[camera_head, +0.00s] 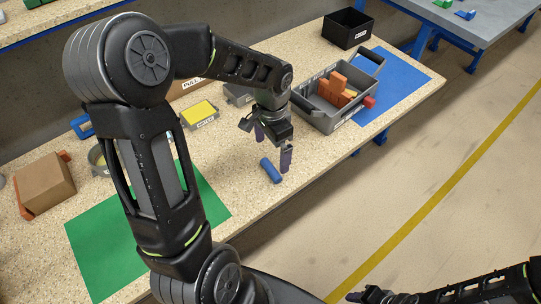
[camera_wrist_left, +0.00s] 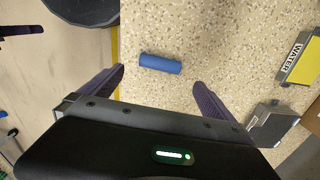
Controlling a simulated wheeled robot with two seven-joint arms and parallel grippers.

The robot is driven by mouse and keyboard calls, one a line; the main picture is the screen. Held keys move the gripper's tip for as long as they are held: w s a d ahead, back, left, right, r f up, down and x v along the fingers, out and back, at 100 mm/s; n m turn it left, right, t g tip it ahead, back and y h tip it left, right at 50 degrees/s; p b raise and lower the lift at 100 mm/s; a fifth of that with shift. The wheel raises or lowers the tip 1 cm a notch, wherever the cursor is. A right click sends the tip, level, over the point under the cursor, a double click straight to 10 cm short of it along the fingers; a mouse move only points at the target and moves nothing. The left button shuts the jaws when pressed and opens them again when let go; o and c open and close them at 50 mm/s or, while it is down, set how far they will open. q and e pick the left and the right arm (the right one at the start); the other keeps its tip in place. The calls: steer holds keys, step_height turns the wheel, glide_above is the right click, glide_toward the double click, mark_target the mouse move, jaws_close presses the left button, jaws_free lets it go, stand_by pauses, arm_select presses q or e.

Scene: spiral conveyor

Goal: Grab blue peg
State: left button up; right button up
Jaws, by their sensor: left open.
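The blue peg (camera_head: 271,170) lies on its side on the speckled table, near the front edge. My left gripper (camera_head: 272,149) is above and close to it, pointing down, open and empty. In the left wrist view the blue peg (camera_wrist_left: 160,64) lies just beyond the fingertips, within the span between the two spread fingers of my left gripper (camera_wrist_left: 158,76). It appears apart from both fingers. Part of my right gripper (camera_head: 383,297) shows at the bottom edge of the head view, away from the table; its jaw state is unclear.
A grey tote (camera_head: 325,118) with orange blocks stands to the right, partly on a blue mat (camera_head: 405,80). A small tray with a yellow pad (camera_head: 200,112) stands behind left. A green mat (camera_head: 105,245) and cardboard box (camera_head: 43,187) are left. Bare tabletop surrounds the peg.

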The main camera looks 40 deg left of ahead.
mark_target(271, 168)
arm_select(q)
steer(key=shift+s+d+r, duration=0.15)
steer(key=shift+s+d, duration=0.05)
steer(key=shift+s, duration=0.05)
steer(key=shift+w+a+f, duration=0.1)
steer(key=shift+f, duration=1.25)
steer(key=shift+f, duration=0.1)
step_height(271, 168, down, 5)
steer(key=shift+a, duration=0.15)
steer(key=shift+c, duration=0.6)
steer(key=c, duration=1.3)
steer(key=shift+o, duration=0.2)
step_height(271, 168, up, 10)
